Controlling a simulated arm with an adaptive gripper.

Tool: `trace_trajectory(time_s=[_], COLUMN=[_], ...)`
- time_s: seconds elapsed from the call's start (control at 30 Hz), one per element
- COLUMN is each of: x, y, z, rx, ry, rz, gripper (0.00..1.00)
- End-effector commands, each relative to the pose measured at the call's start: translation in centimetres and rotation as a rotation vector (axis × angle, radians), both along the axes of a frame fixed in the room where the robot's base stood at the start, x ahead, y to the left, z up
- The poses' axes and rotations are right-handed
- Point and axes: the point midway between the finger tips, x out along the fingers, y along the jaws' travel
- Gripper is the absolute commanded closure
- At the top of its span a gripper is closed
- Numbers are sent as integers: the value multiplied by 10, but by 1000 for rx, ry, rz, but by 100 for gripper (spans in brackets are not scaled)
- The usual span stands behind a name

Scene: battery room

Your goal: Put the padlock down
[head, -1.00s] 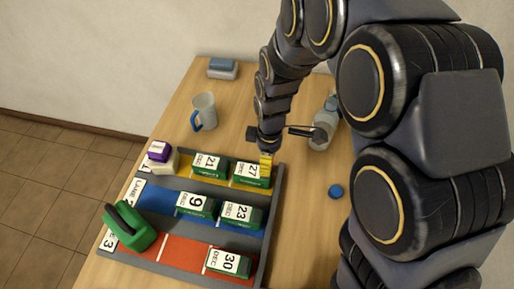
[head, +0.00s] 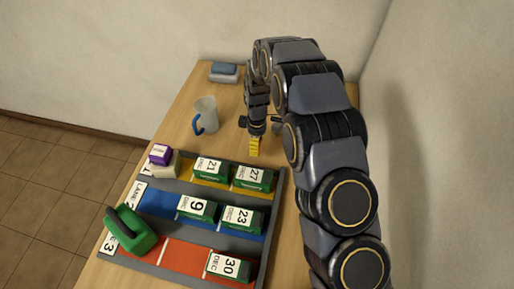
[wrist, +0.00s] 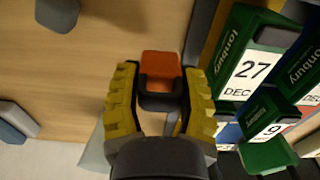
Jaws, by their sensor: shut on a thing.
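My gripper (head: 254,146) hangs over the wooden table just behind the tray, with its yellow fingertips pointing down. In the wrist view the gripper (wrist: 161,100) is shut on the padlock (wrist: 161,65), which has a red-orange body and a dark part between the fingers. The padlock cannot be made out in the head view. In the wrist view bare table surrounds its left side; I cannot tell whether it touches the table.
The three-lane tray (head: 270,218) holds several green dated boxes, including one marked 27 (head: 253,177). A green object with a dark handle (head: 130,230) sits at its left. Bare table (head: 180,125) lies around the mug.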

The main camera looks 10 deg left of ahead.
Motion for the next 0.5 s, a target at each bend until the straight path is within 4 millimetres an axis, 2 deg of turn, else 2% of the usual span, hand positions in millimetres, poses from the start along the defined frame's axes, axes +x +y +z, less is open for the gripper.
trace_trajectory(time_s=[0.1, 0.2, 0.5], x=[-2, -1, -1], y=[-1, 0, 0], z=[-20, -29, -31], rx=[-3, -1, -1], ry=[6, 3, 2], rz=[1, 1, 1], gripper=[91, 91, 91])
